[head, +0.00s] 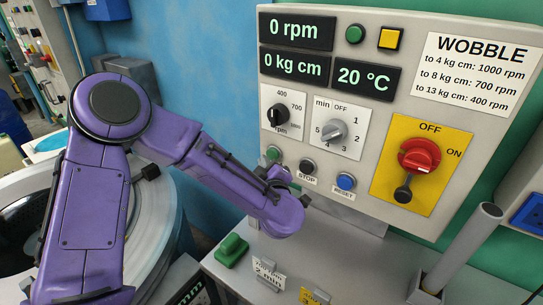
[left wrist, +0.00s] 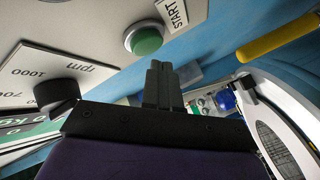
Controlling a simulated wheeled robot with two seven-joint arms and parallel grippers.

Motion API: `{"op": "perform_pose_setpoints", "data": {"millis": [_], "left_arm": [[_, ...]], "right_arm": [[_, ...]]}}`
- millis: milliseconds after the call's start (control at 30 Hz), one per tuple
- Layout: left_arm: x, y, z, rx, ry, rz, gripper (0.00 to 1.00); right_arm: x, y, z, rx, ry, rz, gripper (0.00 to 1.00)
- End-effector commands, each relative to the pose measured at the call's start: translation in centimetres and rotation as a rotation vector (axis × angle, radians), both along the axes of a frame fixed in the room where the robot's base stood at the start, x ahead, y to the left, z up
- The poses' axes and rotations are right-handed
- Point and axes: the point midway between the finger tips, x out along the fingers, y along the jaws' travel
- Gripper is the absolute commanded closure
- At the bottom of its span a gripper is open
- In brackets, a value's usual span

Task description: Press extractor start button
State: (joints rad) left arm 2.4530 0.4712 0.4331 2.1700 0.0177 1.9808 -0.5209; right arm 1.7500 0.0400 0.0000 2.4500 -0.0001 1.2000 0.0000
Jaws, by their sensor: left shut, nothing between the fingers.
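The green start button (head: 273,153) sits at the lower left of the grey control panel. In the left wrist view it shows as a round green cap in a metal ring (left wrist: 147,40), beside a START label (left wrist: 173,13). My left gripper (head: 281,175) is just below the button in the head view, in front of the panel. In the wrist view its fingertips (left wrist: 158,68) are together and empty, close to the button's edge. I cannot tell whether they touch it. In the head view my wrist hides the START label. My right gripper is not in view.
Right of the start button are a black STOP button (head: 307,166) and a blue RESET button (head: 346,181). Two knobs, a red rotary switch (head: 420,156) and displays reading 0 rpm and 0 kg cm are nearby. A metal drum (head: 165,225) stands left; a grey post (head: 462,250) stands right.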

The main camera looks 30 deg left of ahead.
Motion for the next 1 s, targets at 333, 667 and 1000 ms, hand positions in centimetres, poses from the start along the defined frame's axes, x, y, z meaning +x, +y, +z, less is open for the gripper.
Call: {"op": "perform_pose_setpoints", "data": {"millis": [333, 667, 1000], "left_arm": [[0.8, 0.0, 0.0, 0.001, 0.0, -0.001, 1.0], [0.9, 0.0, 0.0, 0.0, 0.0, 0.0, 1.0], [1.3, -0.1, 0.0, 0.0, 0.0, 0.0, 1.0]], "right_arm": [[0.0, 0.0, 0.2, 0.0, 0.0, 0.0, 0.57], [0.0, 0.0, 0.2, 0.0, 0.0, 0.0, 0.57], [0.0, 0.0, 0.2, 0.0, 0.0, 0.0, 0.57]]}}
